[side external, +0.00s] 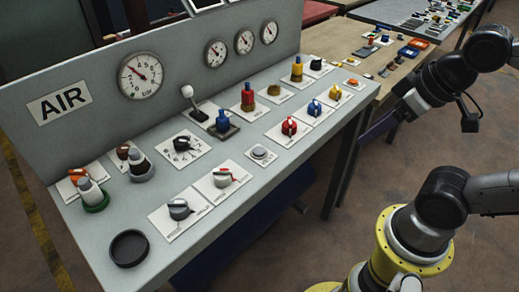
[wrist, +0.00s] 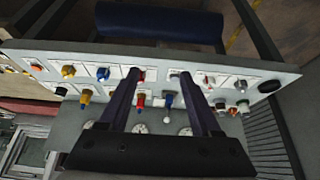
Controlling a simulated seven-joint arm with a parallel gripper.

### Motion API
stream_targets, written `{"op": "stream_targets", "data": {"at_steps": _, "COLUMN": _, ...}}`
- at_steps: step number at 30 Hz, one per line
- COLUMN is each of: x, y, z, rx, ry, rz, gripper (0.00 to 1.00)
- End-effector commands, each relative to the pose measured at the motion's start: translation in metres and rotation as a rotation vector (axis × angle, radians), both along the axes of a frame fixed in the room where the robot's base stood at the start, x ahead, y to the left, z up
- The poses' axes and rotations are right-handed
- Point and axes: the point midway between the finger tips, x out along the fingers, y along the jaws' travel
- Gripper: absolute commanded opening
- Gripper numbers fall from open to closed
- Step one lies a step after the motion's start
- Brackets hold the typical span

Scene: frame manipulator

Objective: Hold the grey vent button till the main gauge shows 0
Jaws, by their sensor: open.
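The grey vent button (side external: 260,154) is a small round cap on a white plate near the panel's front edge, between the grey knobs and the red knob. In the wrist view, a small pale button (wrist: 174,76) shows between my fingers. The main gauge (side external: 141,76) is the large white dial beside the AIR sign; its needle points to the upper left, but the numbers are too small to read surely. My gripper (side external: 377,130) is open and empty, off the panel's right front side, apart from the button. Its two dark fingers (wrist: 160,75) are spread wide in the wrist view.
Two grey knobs (side external: 179,209) and a red knob (side external: 289,126) flank the button. A white-tipped lever (side external: 187,92) and a blue-topped control (side external: 223,121) stand behind. A black round dish (side external: 129,248) lies at the near left corner. Three smaller gauges (side external: 244,42) are on the backboard.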

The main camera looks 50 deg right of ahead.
Motion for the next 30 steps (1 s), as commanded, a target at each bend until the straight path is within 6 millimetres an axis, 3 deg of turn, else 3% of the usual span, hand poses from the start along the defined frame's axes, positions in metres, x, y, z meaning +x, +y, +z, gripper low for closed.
{"op": "stream_targets", "data": {"at_steps": 2, "x": 0.0000, "y": 0.0000, "z": 0.0000, "rx": 0.000, "ry": 0.000, "rz": 0.000, "gripper": 0.49}}
{"op": "stream_targets", "data": {"at_steps": 10, "x": 0.0000, "y": 0.0000, "z": 0.0000, "rx": 0.000, "ry": 0.000, "rz": 0.000, "gripper": 0.00}}
{"op": "stream_targets", "data": {"at_steps": 30, "x": 0.0000, "y": 0.0000, "z": 0.0000, "rx": 0.000, "ry": 0.000, "rz": 0.000, "gripper": 0.00}}
